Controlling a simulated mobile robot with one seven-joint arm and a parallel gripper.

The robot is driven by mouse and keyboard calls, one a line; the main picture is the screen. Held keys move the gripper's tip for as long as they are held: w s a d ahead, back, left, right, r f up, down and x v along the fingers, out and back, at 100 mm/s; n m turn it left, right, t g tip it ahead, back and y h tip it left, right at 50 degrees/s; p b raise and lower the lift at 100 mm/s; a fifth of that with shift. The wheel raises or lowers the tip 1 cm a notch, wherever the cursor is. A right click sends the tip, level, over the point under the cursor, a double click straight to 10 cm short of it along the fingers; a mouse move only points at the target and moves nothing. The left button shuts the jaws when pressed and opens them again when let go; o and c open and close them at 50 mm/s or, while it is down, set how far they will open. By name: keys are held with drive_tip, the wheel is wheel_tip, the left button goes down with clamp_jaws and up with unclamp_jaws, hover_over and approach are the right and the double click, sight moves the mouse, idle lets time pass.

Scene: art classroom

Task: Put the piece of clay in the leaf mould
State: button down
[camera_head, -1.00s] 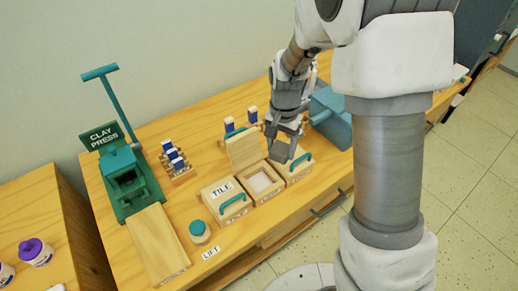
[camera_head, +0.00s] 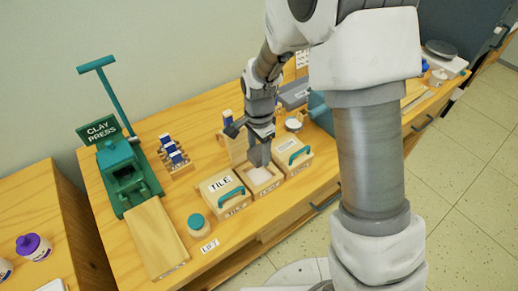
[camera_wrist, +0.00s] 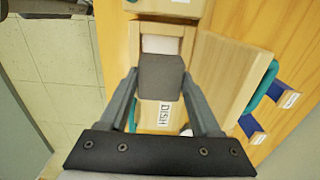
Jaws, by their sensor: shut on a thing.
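A dark grey piece of clay (camera_head: 259,154) hangs between the fingers of my gripper (camera_head: 261,140), which is shut on it. The wrist view shows the clay (camera_wrist: 162,76) as a slab held between both fingers (camera_wrist: 161,84). Below it is the open middle mould box (camera_head: 276,184), a wooden box with a pale inside. The clay is over its back part and hides some of it; contact cannot be told. Its front label is too small to read surely. Its lid (camera_head: 237,147) stands raised behind it and shows at right in the wrist view (camera_wrist: 218,75).
The closed TILE box (camera_head: 214,197) is on the left and the closed DISH box (camera_head: 300,165) on the right, both with teal handles. A green clay press (camera_head: 122,175) and blue-topped tools (camera_head: 172,153) stand farther left.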

drive_tip(key=shift+f+b, duration=2.1)
drive_tip(key=shift+f, duration=1.1)
unclamp_jaws()
drive_tip(key=shift+r+p, duration=2.95)
drive_tip(key=shift+r, duration=1.05)
